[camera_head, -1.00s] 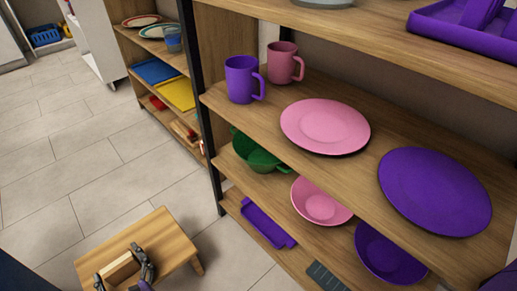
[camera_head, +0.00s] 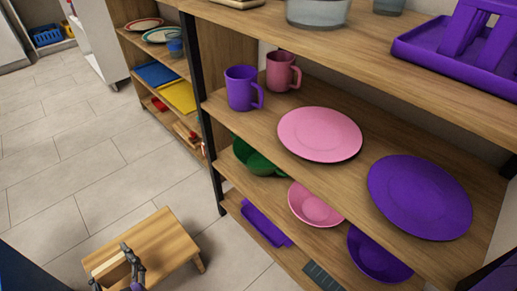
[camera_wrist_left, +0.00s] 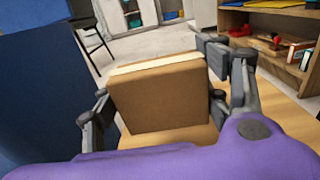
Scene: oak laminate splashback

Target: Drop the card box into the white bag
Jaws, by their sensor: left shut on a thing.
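The card box (camera_head: 112,269) is a small brown block with a pale top edge, at the low left of the head view over the small wooden stool (camera_head: 155,239). My left gripper (camera_head: 113,267) is shut on it, one finger on each side. In the left wrist view the card box (camera_wrist_left: 158,97) stands upright between the fingers of my left gripper (camera_wrist_left: 162,100), with the stool top (camera_wrist_left: 280,112) behind and below it. I cannot tell whether the box touches the stool. I see no white bag in these views. My right gripper is not in view.
A wooden shelf unit (camera_head: 240,128) fills the right, holding purple and pink mugs, plates and bowls. A second shelf unit (camera_head: 127,47) stands behind it. A dark blue surface (camera_wrist_left: 35,95) is close on the left in the wrist view. Tiled floor (camera_head: 70,165) left of the shelves is clear.

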